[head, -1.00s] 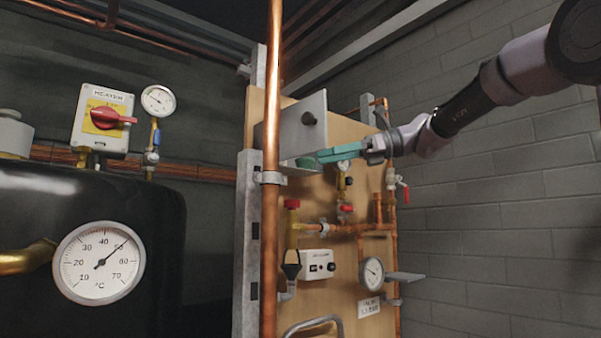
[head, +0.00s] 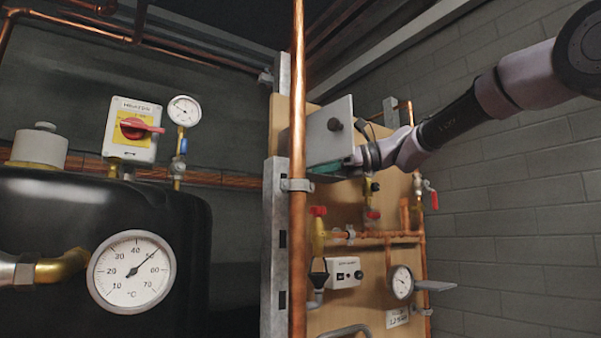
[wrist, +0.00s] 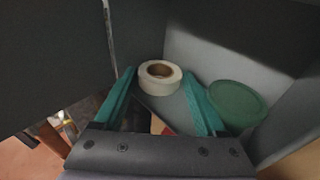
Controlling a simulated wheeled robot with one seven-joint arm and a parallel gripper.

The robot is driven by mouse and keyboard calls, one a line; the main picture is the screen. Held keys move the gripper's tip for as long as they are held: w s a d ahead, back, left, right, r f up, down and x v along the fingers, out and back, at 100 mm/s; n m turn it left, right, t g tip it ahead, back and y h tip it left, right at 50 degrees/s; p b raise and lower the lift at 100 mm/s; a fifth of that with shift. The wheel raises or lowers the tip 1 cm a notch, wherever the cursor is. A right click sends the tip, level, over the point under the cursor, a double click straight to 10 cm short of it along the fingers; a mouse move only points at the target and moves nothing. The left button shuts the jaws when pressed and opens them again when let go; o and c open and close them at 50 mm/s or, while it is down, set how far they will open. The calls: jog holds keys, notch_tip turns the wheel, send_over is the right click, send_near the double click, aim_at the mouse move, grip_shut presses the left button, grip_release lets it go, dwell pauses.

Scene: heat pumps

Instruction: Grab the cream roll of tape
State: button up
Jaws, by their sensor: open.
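The cream roll of tape (wrist: 148,84), with a brown core, lies flat on a grey surface in the wrist view. My gripper (wrist: 160,88) has two teal fingers spread apart, with nothing held. The roll sits at the fingertips, in line with the gap between them; whether the tips reach past its sides I cannot tell. In the head view my gripper (head: 335,167) is at the grey box behind its open door (head: 328,128). The roll is hidden there.
A green round object (wrist: 238,103) lies just right of my right finger. Grey box walls (wrist: 225,45) rise behind and to the right, and a dark panel (wrist: 50,60) stands at left. A vertical copper pipe (head: 298,220) stands left of the box in the head view.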

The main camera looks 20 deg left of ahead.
jog(key=c, duration=1)
jog(key=shift+o, duration=0.2)
